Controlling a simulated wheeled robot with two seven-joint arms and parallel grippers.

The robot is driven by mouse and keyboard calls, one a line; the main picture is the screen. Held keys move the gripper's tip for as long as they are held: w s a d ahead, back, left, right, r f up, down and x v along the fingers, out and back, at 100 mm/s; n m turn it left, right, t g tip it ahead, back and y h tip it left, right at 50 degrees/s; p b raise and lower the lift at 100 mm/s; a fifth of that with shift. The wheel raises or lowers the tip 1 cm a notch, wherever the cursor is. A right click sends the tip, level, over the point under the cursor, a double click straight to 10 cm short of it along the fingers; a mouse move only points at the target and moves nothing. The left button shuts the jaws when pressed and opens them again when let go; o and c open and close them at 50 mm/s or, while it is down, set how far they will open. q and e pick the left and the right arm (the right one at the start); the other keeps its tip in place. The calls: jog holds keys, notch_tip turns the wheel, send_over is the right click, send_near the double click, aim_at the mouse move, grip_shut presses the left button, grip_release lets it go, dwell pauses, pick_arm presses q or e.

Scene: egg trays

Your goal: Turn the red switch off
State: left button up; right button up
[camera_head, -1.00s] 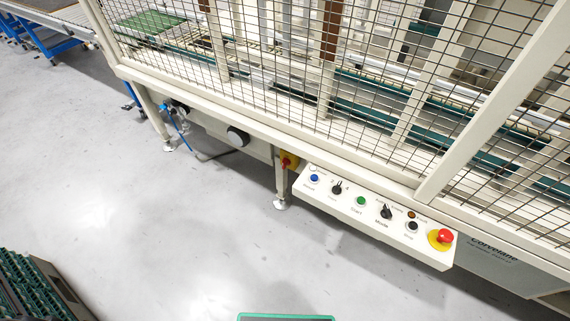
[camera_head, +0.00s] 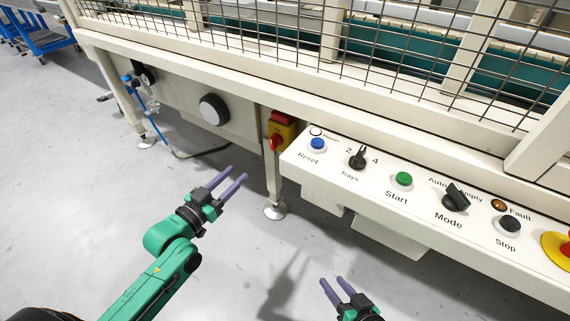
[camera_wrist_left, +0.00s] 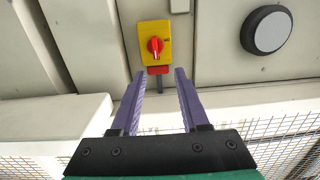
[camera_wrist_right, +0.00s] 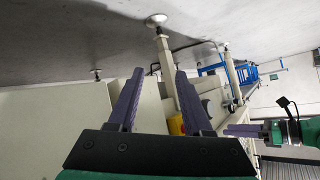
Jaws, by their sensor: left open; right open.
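The red switch (camera_head: 275,142) is a red rotary knob on a yellow box, mounted on the machine frame left of the control panel. In the left wrist view the red switch (camera_wrist_left: 155,45) shows head-on, a little beyond the fingertips, with a white mark across the knob. My left gripper (camera_head: 229,178) is open and empty, left of and below the switch in the head view, apart from it. My right gripper (camera_head: 338,286) is open and empty, low in front of the control panel. In the right wrist view the yellow box (camera_wrist_right: 176,125) is partly hidden behind a finger.
The cream control panel (camera_head: 380,184) juts out right of the switch, with several buttons and knobs. A machine leg (camera_head: 271,180) stands below the switch. A round grey knob (camera_head: 213,110) is to its left. A mesh guard rises above. The floor in front is clear.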

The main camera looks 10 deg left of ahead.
pick_arm(q)
jog(key=d, duration=0.1)
jog(key=b, duration=0.3)
send_near(271, 140)
jog(key=x, duration=0.8)
jog(key=shift+f, duration=0.1)
jog(key=shift+w+d, duration=0.1)
jog(key=shift+w, duration=0.2)
pick_arm(e)
jog(key=shift+a+f+m+t+y, duration=0.2)
jog(key=shift+a+f+t, duration=0.15)
jog(key=shift+f+t, duration=0.2)
jog(key=shift+a+f+m+t+y, duration=0.1)
jog(key=shift+a+f+t+y, duration=0.1)
jog(key=shift+a+f+t, duration=0.25)
pick_arm(q)
jog(key=shift+c, duration=0.3)
pick_arm(e)
jog(key=shift+d+f, duration=0.1)
pick_arm(q)
grip_shut()
